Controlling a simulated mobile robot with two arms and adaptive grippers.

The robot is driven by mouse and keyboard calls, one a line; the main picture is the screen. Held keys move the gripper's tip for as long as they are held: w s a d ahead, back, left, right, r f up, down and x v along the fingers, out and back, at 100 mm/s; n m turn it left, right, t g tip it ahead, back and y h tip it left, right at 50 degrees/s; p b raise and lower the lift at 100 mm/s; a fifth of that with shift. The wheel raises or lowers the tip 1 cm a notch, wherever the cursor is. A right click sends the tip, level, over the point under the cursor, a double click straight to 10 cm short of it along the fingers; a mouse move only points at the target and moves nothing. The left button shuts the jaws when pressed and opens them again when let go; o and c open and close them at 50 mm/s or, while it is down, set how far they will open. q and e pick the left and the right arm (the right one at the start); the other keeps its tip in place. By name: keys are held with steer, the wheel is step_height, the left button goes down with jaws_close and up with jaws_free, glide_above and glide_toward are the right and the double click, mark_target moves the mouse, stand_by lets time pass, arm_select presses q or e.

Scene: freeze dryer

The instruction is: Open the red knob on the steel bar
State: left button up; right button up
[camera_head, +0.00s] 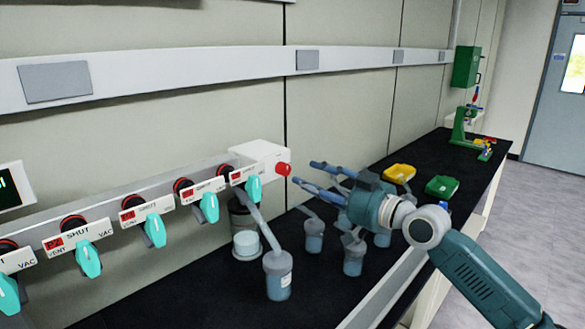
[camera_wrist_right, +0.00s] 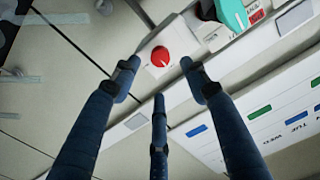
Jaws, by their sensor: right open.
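The red knob (camera_head: 283,169) sits on the end face of a white box (camera_head: 258,155) at the right end of the steel bar (camera_head: 140,192). In the right wrist view the knob (camera_wrist_right: 159,56) shows face-on beyond the fingertips. My right gripper (camera_head: 322,174) is open, its blue fingers pointing left toward the knob with a gap between. In the right wrist view its fingers (camera_wrist_right: 158,78) spread around the line to the knob, two above and one below, and hold nothing. My left gripper is not in view.
Several teal valve handles (camera_head: 154,230) hang along the bar. A flask (camera_head: 278,276) and several smaller cups (camera_head: 314,235) stand on the black bench below. A yellow tray (camera_head: 400,173) and a green tray (camera_head: 442,187) lie behind my right gripper.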

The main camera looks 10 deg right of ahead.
mark_target(287, 172)
steer(key=p+x, duration=0.1)
steer(key=x, duration=0.4)
steer(key=shift+w+a+f, duration=0.1)
steer(key=shift+w+a, duration=0.3)
steer(key=shift+w, duration=0.15)
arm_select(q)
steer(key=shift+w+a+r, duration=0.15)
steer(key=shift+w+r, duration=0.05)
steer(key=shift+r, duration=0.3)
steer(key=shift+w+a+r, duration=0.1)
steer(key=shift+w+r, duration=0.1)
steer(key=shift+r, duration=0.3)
arm_select(e)
jaws_close()
